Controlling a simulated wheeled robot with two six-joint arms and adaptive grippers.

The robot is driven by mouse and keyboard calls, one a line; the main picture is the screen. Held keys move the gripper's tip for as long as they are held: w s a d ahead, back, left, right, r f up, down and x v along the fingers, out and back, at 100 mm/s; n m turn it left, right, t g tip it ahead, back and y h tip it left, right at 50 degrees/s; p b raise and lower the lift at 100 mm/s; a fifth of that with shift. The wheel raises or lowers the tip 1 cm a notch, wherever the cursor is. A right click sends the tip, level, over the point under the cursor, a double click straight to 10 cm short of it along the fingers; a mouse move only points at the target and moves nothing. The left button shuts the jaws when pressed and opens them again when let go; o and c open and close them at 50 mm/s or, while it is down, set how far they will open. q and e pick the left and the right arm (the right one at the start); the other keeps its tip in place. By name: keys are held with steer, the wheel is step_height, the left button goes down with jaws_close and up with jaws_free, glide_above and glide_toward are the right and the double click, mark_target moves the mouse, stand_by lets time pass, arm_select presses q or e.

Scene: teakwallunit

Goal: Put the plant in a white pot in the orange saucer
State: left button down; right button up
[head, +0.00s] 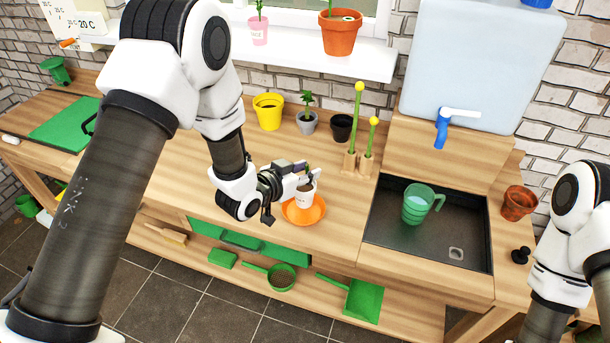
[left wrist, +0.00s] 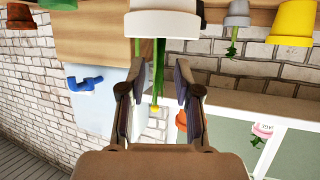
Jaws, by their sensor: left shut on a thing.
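The plant in a white pot (head: 305,195) is held by my left gripper (head: 306,179), which is shut on it. The pot looks upright and stands over the orange saucer (head: 303,214) on the wooden worktop. I cannot tell whether the pot touches the saucer. In the left wrist view the white pot (left wrist: 163,24) is at the top middle, with its green stem running down between the fingers (left wrist: 160,80). The gripper hides part of the plant in the head view. My right arm shows at the right edge, but its gripper is out of frame.
Behind stand a yellow pot (head: 268,111), a grey pot with a plant (head: 307,121), a black pot (head: 342,127) and yellow-tipped sticks in wooden blocks (head: 357,163). To the right is a dark sink (head: 390,222) with a green jug (head: 417,204). The worktop left of the saucer is clear.

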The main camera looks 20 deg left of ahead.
arm_select(q)
step_height(320, 180, down, 3)
steer(key=shift+s+r+p, duration=0.15)
steer(key=shift+p, duration=0.15)
steer(key=shift+a+f, duration=0.1)
steer(key=shift+f, duration=0.1)
steer(key=c, duration=1.2)
jaws_free()
steer(key=o, duration=0.4)
steer(key=shift+r, duration=0.2)
steer(key=b+v, duration=0.4)
steer(key=v, duration=0.8)
steer(key=s+a+f+n+g+y, duration=0.15)
steer(key=s+f+g, duration=0.35)
steer(key=f, duration=0.5)
steer(key=s+f+n+g+y, duration=0.1)
steer(key=s+f+g+y, duration=0.1)
steer(key=s+f, duration=0.6)
steer(key=s+f+g, duration=0.2)
steer(key=s+f, duration=0.1)
steer(key=s, duration=0.1)
steer(key=s+a+f+n+g+y, duration=0.1)
steer(key=s+f, duration=0.2)
steer(key=s, duration=0.1)
steer(key=s+a+f+n+g, duration=0.1)
steer(key=s+f+g, duration=0.1)
steer(key=s+f, duration=0.1)
steer(key=shift+s+g+y, duration=0.25)
steer(key=shift+s+g, duration=0.05)
steer(key=shift+s, duration=0.4)
